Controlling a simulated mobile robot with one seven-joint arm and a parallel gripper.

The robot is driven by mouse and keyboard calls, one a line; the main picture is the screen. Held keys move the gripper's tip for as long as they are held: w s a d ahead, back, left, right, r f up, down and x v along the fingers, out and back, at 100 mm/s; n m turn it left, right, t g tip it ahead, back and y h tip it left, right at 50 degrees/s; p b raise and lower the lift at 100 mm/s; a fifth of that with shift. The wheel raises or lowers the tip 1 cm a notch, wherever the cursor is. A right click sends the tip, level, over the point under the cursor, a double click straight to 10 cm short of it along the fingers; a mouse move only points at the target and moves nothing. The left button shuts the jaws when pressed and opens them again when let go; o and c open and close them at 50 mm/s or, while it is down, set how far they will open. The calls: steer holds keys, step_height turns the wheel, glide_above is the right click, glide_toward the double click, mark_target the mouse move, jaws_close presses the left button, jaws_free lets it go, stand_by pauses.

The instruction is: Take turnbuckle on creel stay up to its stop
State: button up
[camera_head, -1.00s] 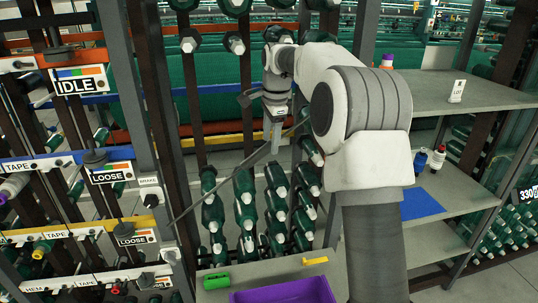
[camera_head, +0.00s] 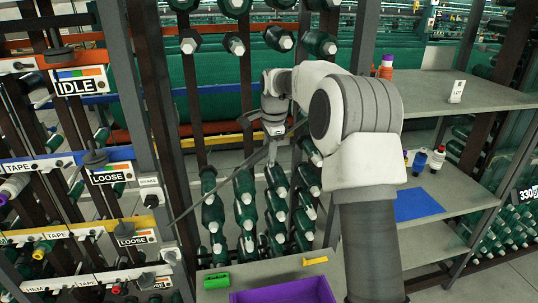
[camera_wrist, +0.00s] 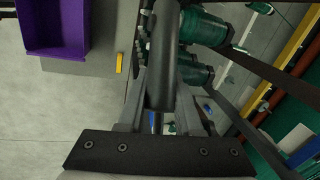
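The creel stay (camera_head: 205,196) is a thin dark rod slanting up from the frame post at lower left toward my gripper in the head view. My gripper (camera_head: 271,153) points down at the stay's upper part, in front of the green bobbins. In the wrist view a thick dark bar (camera_wrist: 163,55), seemingly the turnbuckle body, runs between the two grey fingers of my gripper (camera_wrist: 158,100). A gap shows between the fingers; firm contact with the bar cannot be made out. The bar hides part of the fingertips. The stop cannot be made out.
A purple bin (camera_head: 283,294), a green object (camera_head: 216,281) and a yellow piece (camera_head: 315,261) are on the low shelf in front. Bobbins crowd behind the stay. Label plates, including IDLE (camera_head: 82,80), line the left frame. Shelves with bottles (camera_head: 419,162) stand right.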

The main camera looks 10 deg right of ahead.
jaws_close()
steer(key=shift+f+b, duration=0.15)
steer(key=shift+b, duration=0.5)
